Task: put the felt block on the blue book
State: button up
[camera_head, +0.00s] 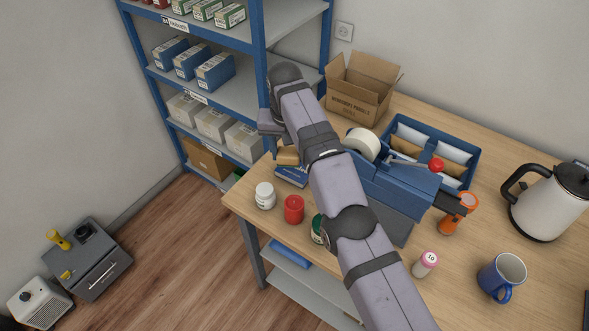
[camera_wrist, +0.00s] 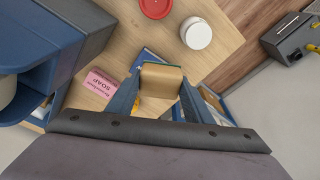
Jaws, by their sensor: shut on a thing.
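The felt block (camera_wrist: 161,80) is a tan block with a dark edge, held between the two fingers of my gripper (camera_wrist: 160,90) in the wrist view. In the head view the block (camera_head: 288,157) shows partly beside my arm, near the left edge of the counter. The blue book (camera_head: 291,176) lies on the counter just below the block in that picture. In the wrist view a strip of the book (camera_wrist: 146,57) shows past the block; the rest is hidden. I cannot tell whether the block touches the book.
A pink soap box (camera_wrist: 101,83) lies close to the book. A white jar (camera_head: 265,195) and a red-lidded jar (camera_head: 294,209) stand nearby. A blue tape dispenser (camera_head: 395,185) is right of my arm. A cardboard box (camera_head: 358,95) stands behind.

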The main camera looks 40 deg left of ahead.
aim_at(297, 179)
jog(key=shift+w, duration=0.15)
dwell(0.4)
jog(key=shift+w+d+r+n, duration=0.15)
jog(key=shift+w+d+n, duration=0.25)
jog(key=shift+n, duration=0.3)
jog(key=shift+w+n, duration=0.15)
jog(key=shift+n, duration=0.15)
jog(key=shift+w+r, duration=0.1)
jog(key=shift+d, duration=0.1)
jog(key=shift+w+d+r+n, duration=0.15)
jog(key=shift+d+n, duration=0.15)
jog(key=shift+n, duration=0.2)
dwell(0.3)
jog(key=shift+f+p, duration=0.7)
jog(key=shift+f, duration=4.35)
jog(key=shift+f, duration=0.1)
